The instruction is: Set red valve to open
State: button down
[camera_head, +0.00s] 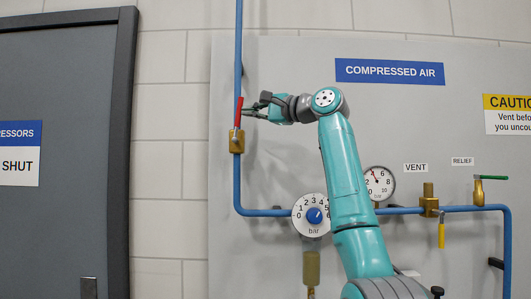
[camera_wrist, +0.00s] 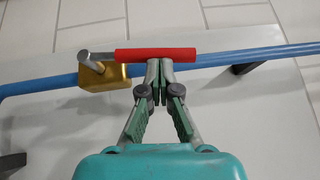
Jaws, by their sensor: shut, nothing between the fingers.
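The red valve has a red lever handle (camera_head: 238,112) that stands nearly upright, along the vertical blue pipe. Its brass body (camera_head: 236,146) sits on that pipe below the handle. In the wrist view the red handle (camera_wrist: 155,55) lies across the picture, roughly parallel to the pipe, with the brass body (camera_wrist: 103,78) at its left end. My gripper (camera_head: 257,105) is to the right of the handle, shut and empty. In the wrist view my gripper's fingertips (camera_wrist: 160,68) meet the handle's near edge around its middle. I cannot tell whether they touch it.
A dial (camera_head: 314,215) and a pressure gauge (camera_head: 378,183) are on the panel. A yellow-handled vent valve (camera_head: 441,235) and a green-handled relief valve (camera_head: 491,178) are at right. The blue pipe (camera_head: 238,190) stands off the panel. A grey door (camera_head: 60,230) is at left.

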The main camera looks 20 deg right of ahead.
jog(key=shift+w+a+r, duration=0.1)
jog(key=shift+a+r, duration=0.05)
jog(key=shift+a, duration=0.3)
dwell(0.5)
